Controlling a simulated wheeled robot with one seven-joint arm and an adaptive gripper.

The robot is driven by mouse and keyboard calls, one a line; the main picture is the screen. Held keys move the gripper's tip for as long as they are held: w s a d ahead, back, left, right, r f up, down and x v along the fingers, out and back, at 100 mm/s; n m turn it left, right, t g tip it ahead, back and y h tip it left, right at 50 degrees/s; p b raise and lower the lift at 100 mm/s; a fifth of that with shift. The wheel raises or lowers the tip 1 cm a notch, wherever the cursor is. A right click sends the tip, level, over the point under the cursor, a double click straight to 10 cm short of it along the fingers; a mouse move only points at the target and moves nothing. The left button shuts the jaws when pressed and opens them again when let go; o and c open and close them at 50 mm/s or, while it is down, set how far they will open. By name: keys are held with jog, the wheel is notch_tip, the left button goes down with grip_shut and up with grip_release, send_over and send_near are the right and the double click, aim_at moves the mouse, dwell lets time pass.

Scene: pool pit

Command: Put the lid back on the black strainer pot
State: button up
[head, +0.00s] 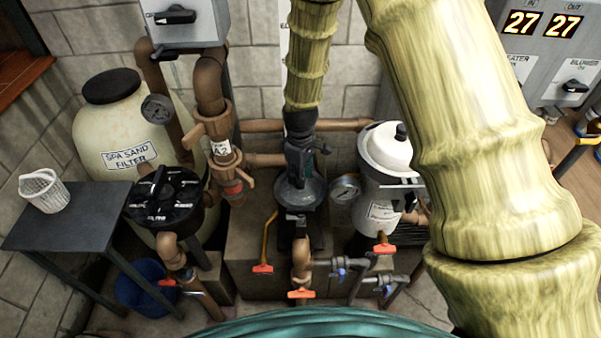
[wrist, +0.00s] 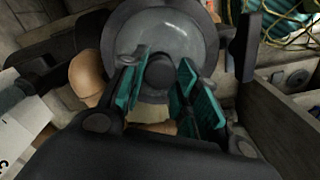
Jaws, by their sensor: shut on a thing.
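A round, clear grey lid (head: 315,192) lies under my gripper (head: 304,172) in the middle of the head view. In the wrist view the lid (wrist: 195,40) is a pale disc with a dark knob (wrist: 160,72) at its lower part. My gripper (wrist: 160,80) has its teal-padded fingers on both sides of the knob and is shut on it. The black strainer pot (head: 287,228) shows only in part beneath the lid. The lid and gripper hide its mouth, and I cannot tell whether the lid touches its rim.
A white canister (head: 385,190) with a gauge stands close at the right. A black multiport valve (head: 165,197) is at the left. A white basket (head: 45,192) sits on a grey table (head: 90,215). Brown pipes (head: 210,85) and orange-handled valves (head: 301,293) crowd the sides and front.

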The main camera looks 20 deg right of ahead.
dwell(0.9)
jog(key=o, duration=1.1)
jog(key=shift+o, duration=0.4)
jog(key=shift+r+p, duration=0.15)
jog(key=shift+p, duration=0.15)
jog(key=shift+r+p, duration=2.4)
jog(key=shift+r, duration=0.95)
jog(key=shift+c, duration=0.4)
grip_shut()
